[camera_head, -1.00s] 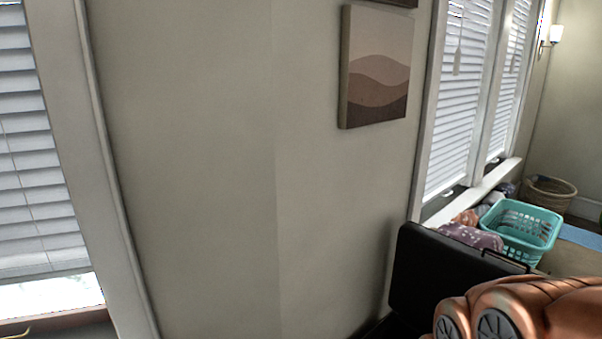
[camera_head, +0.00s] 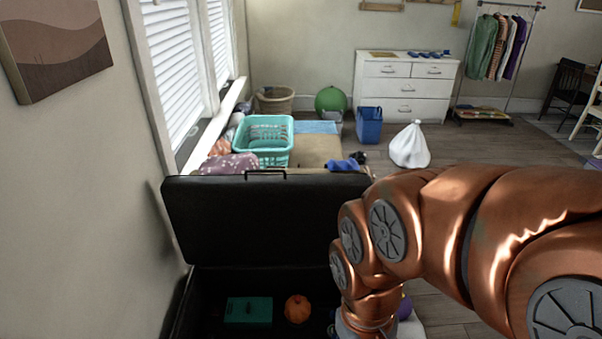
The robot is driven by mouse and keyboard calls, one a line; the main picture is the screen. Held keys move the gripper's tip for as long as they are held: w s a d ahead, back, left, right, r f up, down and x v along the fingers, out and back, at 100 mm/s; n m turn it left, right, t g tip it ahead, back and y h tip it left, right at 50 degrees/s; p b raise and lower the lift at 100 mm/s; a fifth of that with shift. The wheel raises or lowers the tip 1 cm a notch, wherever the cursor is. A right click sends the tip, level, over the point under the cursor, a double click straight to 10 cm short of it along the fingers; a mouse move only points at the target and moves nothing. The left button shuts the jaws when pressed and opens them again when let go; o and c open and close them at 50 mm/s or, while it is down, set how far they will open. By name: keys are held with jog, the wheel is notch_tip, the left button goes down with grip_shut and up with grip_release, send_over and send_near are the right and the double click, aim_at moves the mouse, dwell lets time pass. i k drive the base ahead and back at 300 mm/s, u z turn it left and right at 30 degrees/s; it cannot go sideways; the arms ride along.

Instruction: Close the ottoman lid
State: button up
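The black ottoman's lid (camera_head: 265,220) stands upright, raised at the back of the ottoman box (camera_head: 205,300). A small dark handle (camera_head: 266,173) sits on the lid's top edge. The box is open, and a teal box (camera_head: 248,310) and an orange pumpkin-like item (camera_head: 297,308) show inside it. My copper arm reaches in from the right and bends down over the box's right side, hiding part of the lid's right end. My gripper is below the lower edge of the view and does not show.
Behind the lid are a turquoise laundry basket (camera_head: 264,140), a purple patterned cloth (camera_head: 228,165) and a wicker basket (camera_head: 274,100). A blue bin (camera_head: 369,125), a white bag (camera_head: 410,147) and a white dresser (camera_head: 406,85) stand farther back. The wall is close on the left; wooden floor is open at right.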

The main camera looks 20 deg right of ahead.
aim_at(246, 219)
jog(key=k, duration=0.55)
jog(key=u, duration=0.5)
jog(key=i, duration=1.4)
jog(key=u, duration=0.15)
